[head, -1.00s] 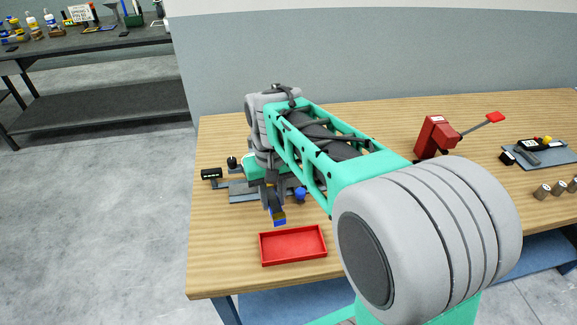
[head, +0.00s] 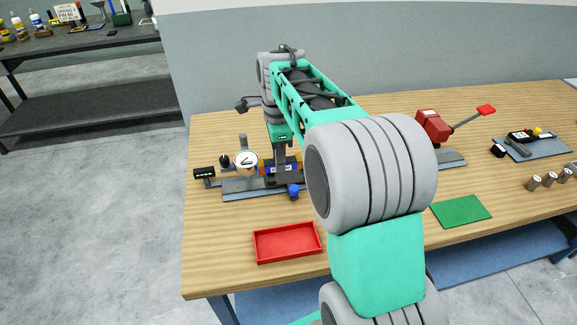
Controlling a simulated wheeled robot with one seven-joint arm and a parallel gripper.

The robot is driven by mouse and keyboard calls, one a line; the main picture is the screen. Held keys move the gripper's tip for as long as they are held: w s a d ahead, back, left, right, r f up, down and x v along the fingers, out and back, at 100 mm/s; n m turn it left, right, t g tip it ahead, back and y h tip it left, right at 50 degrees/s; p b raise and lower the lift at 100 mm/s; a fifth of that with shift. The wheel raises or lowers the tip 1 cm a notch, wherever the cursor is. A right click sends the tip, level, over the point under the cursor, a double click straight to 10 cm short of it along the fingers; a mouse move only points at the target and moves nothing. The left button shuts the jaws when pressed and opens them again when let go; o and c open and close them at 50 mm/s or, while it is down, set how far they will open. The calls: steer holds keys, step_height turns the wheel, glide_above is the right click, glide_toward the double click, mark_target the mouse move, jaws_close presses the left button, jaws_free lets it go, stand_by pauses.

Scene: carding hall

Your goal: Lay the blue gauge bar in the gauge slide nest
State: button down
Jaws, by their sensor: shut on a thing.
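The gauge slide (head: 240,187) is a grey fixture near the table's left end. A round white dial (head: 246,161) stands at its back and a blue knob (head: 294,191) at its front. My gripper (head: 281,168) points down at the right part of the slide. It is shut on the blue gauge bar (head: 293,166), which lies roughly level across the picture. The bar is at the nest area, but I cannot tell whether it touches the nest. The jaws cover the bar's middle and much of the nest.
An empty red tray (head: 287,257) lies in front of the slide. A small black display (head: 204,173) stands at its left. To the right are a red lever press (head: 433,126), a green mat (head: 461,211) and several metal cylinders (head: 549,180). Bare wood lies around the tray.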

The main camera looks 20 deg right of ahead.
steer(key=p, duration=0.1)
glide_above(288, 176)
step_height(288, 176, down, 6)
steer(key=shift+s+f, duration=0.15)
steer(key=shift+f+p, duration=0.4)
steer(key=shift+f, duration=1.35)
steer(key=shift+f, duration=0.1)
steer(key=shift+f, duration=0.15)
steer(key=c, duration=1.1)
jaws_free()
